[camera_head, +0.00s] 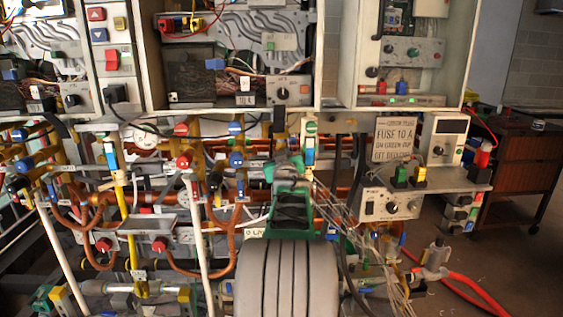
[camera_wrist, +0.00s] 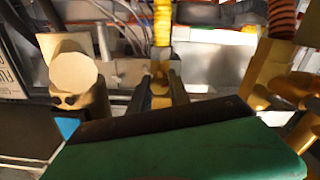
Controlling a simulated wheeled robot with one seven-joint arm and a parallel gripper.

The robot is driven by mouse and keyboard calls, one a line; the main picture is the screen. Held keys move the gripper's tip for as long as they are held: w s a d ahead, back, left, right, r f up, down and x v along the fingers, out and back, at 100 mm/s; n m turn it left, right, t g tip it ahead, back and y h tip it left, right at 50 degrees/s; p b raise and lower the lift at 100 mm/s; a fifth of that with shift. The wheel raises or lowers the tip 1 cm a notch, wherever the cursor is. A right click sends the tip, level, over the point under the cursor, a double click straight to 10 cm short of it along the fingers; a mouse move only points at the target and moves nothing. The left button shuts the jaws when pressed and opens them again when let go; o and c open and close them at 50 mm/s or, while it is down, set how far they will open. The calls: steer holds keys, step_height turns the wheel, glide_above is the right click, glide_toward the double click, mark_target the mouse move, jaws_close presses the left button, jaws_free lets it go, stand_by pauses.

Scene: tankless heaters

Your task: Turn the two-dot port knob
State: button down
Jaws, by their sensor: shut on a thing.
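My gripper (camera_head: 286,163) reaches in from the front in the head view, its green body in front of the pipes under the wall cabinets. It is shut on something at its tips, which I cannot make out. In the wrist view the green and black gripper part (camera_wrist: 185,145) fills the bottom and hides what is between the fingers. A cream round fitting (camera_wrist: 74,75) with two dark spots on its lower side stands at the left of that view, apart from the green part. I cannot tell whether it is the two-dot port knob.
Copper pipes with red and blue knobs (camera_head: 236,159) crowd the left. A blue-and-white upright fitting (camera_head: 309,148) stands close by my gripper. Loose thin wires (camera_head: 345,228) hang on its right. A control box (camera_head: 391,204) sits further right. A yellow hose (camera_wrist: 162,25) shows in the wrist view.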

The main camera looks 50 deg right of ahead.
steer(key=shift+f, duration=0.15)
steer(key=c, duration=1.2)
jaws_free()
steer(key=shift+s, duration=0.1)
steer(key=b+v, duration=0.1)
steer(key=v, duration=0.6)
steer(key=shift+s+a, duration=0.25)
steer(key=shift+a, duration=0.05)
